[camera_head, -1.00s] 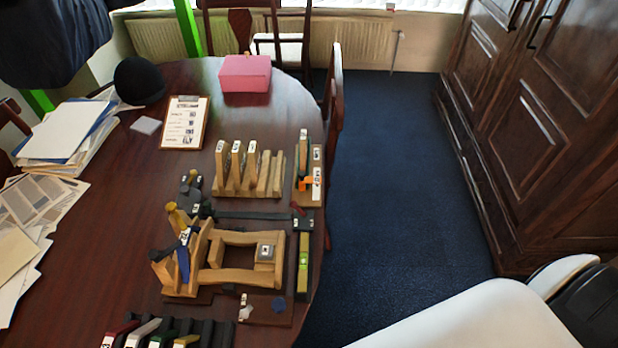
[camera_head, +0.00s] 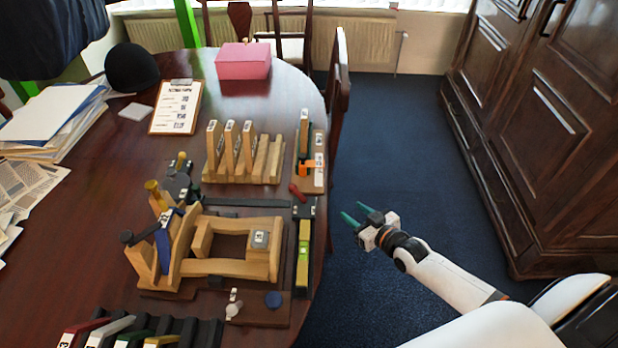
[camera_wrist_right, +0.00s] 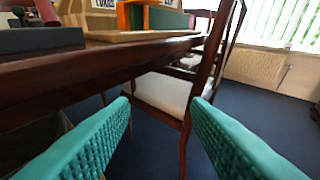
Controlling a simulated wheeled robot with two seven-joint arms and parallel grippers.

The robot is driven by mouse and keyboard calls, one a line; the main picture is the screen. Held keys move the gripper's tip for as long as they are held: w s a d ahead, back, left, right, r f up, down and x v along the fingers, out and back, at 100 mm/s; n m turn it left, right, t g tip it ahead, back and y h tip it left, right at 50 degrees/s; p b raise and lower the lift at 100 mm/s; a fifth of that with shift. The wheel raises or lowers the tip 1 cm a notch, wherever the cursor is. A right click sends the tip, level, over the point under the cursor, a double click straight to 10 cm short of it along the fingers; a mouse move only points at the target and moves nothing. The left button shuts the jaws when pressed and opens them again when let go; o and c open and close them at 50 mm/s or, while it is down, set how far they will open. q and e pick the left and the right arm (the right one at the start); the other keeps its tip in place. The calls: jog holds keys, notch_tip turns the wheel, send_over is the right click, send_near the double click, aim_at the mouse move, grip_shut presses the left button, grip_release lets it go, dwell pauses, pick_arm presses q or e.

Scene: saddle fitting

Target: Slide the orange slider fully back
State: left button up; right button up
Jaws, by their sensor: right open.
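The orange slider (camera_head: 306,168) sits on a small wooden stand (camera_head: 318,180) at the table's right edge, beside an upright wooden block. Its orange part also shows at the top of the right wrist view (camera_wrist_right: 131,14), in front of a green piece. My right gripper (camera_head: 349,215) has teal fingers and is open and empty. It is off the table's right side, nearer to me than the slider and apart from it. In the right wrist view the open fingers (camera_wrist_right: 160,135) point past the table edge toward a chair. My left gripper is not in view.
The table edge (camera_wrist_right: 90,75) lies left of my right gripper. A chair (camera_head: 340,85) stands beyond it. A wooden saddle frame (camera_head: 215,268), a slotted rack (camera_head: 270,160) and a yellow-green level (camera_head: 303,245) are on the table. Blue floor is free at right.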

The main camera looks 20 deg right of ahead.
aim_at(305, 158)
jog(key=w+a+r+n+t+y+b, duration=0.1)
jog(key=w+a+r+t+y+b, duration=0.2)
jog(key=r, duration=0.8)
jog(key=shift+g, duration=0.3)
jog(key=x, duration=0.7)
jog(key=a+x, duration=0.1)
jog(key=x, duration=0.3)
jog(key=shift+a+f, duration=0.1)
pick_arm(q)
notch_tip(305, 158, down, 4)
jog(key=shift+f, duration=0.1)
